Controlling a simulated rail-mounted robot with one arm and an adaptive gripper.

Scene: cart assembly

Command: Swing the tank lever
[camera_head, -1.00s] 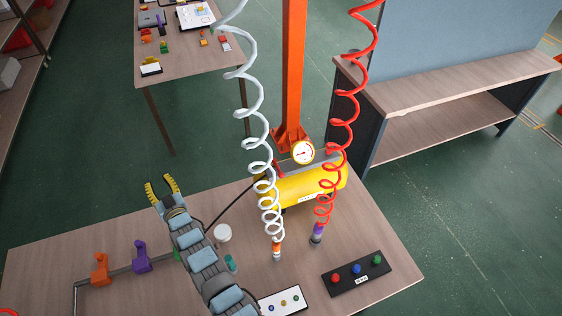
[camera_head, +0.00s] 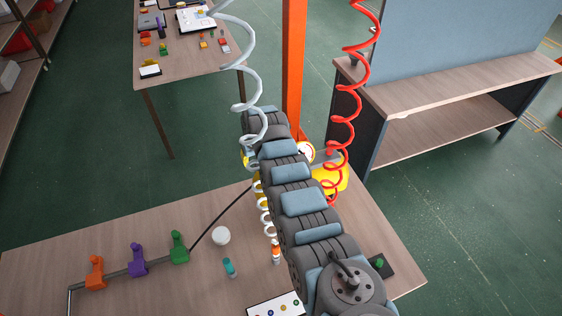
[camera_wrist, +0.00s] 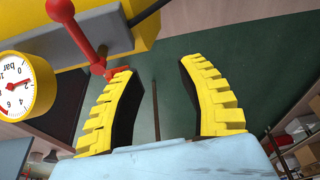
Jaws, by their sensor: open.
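The yellow tank (camera_head: 328,182) stands on the table, mostly hidden behind my arm in the head view. A yellow part of it (camera_wrist: 146,28) also shows at the top of the wrist view. The red tank lever (camera_wrist: 82,38) slants down across a grey part of the tank, from a round knob at the top left. Its lower end is close to my left fingertip; I cannot tell whether they touch. The lever is hidden in the head view. My gripper (camera_wrist: 157,68) is open, its yellow ribbed fingers apart with nothing between them.
The pressure gauge (camera_wrist: 22,85) is left of my gripper in the wrist view. White (camera_head: 255,100) and red (camera_head: 345,110) coiled hoses hang beside my arm.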

